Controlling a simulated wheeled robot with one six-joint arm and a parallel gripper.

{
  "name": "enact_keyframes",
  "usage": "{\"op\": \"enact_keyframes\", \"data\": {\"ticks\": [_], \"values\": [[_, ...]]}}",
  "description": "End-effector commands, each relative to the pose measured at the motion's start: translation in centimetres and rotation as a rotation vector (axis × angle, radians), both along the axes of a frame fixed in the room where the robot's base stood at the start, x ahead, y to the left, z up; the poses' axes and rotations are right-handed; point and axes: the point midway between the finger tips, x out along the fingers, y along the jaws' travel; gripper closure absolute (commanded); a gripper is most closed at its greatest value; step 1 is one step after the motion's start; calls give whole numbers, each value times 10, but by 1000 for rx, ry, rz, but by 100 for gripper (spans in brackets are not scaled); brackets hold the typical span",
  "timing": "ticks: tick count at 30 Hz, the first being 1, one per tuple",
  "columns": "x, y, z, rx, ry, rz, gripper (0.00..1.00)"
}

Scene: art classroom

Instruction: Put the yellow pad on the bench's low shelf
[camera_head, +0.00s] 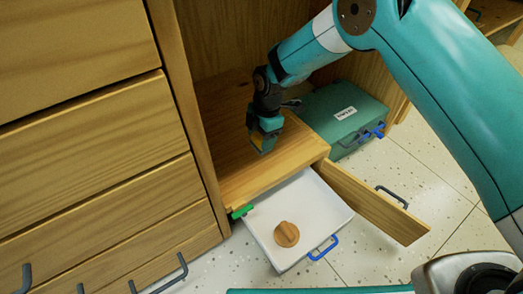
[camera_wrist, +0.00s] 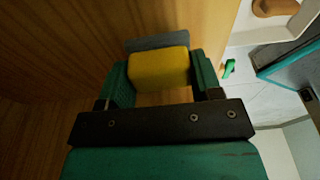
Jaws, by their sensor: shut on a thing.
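My gripper (camera_head: 262,138) is shut on the yellow pad (camera_head: 268,146). In the wrist view the yellow pad (camera_wrist: 158,68) sits between the two green fingers (camera_wrist: 160,82), with a grey layer along its far side. The gripper points down over the wooden low shelf (camera_head: 228,135), near its front part. I cannot tell whether the pad touches the wood. In the wrist view the wood (camera_wrist: 60,50) fills the left and the area beyond the pad.
Below the shelf a white drawer (camera_head: 310,200) stands open with a round wooden piece (camera_head: 287,234) in it. A green piece (camera_head: 242,211) is at its left corner. An open wooden door (camera_head: 375,200) juts right. A teal case (camera_head: 345,112) stands behind. Closed drawers (camera_head: 90,130) are left.

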Motion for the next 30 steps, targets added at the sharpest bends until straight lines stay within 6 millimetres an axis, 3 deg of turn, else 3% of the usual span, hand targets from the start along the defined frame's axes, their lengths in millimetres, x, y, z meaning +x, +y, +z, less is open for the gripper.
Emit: {"op": "enact_keyframes", "data": {"ticks": [8, 20, 21, 23, 30], "values": [[0, 0, -42, -1, 1, -1, 65], [0, 0, -45, -1, 1, -1, 65], [0, 0, -44, 0, 0, -1, 32], [0, 0, -44, -1, 1, -1, 18], [0, 0, -44, -1, 1, -1, 16]]}}
